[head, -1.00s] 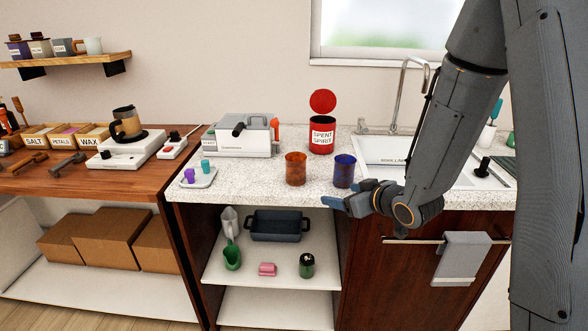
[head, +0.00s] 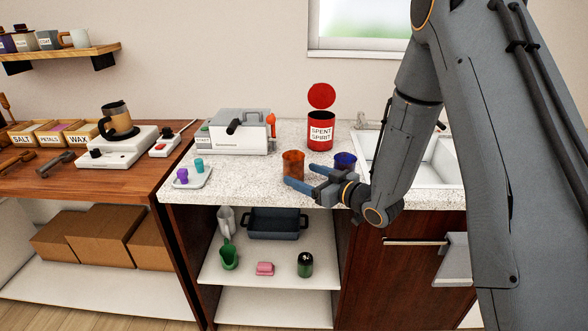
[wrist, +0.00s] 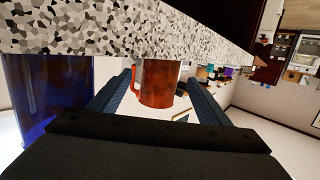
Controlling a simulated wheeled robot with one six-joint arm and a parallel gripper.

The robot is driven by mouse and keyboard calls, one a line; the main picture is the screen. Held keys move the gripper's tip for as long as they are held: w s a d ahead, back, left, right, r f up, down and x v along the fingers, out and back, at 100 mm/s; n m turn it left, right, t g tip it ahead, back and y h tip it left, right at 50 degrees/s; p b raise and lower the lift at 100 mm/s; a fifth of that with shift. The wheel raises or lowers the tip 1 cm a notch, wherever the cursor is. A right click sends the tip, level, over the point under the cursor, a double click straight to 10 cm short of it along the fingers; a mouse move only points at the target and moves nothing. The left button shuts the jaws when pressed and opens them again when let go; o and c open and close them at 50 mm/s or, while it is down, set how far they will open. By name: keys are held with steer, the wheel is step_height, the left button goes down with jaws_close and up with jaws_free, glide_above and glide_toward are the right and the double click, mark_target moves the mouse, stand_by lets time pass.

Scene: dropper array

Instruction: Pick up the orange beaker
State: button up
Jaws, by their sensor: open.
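The orange beaker (head: 293,163) stands upright on the speckled counter, left of the blue beaker (head: 345,161). My gripper (head: 300,176) is open, in front of the two beakers in the head view, with its fingers pointing left. In the wrist view the orange beaker (wrist: 158,84) appears beyond and between the two spread fingers (wrist: 150,95), apart from the palm. I cannot tell whether a finger touches it. The blue beaker (wrist: 48,95) is large and close at the left of the wrist view. My gripper partly hides both beakers' lower parts in the head view.
A red SPENT SPIRIT can (head: 321,131) with its lid up stands behind the beakers. A grey-white machine (head: 240,130) and a small tray (head: 192,177) with two small coloured cups are to the left. The sink (head: 428,160) is at right.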

mark_target(294, 170)
steer(key=shift+p+x, duration=1.1)
steer(key=shift+x, duration=1.55)
steer(key=shift+f, duration=0.1)
steer(key=shift+c, duration=0.4)
steer(key=c, duration=1.1)
steer(key=shift+c, duration=0.4)
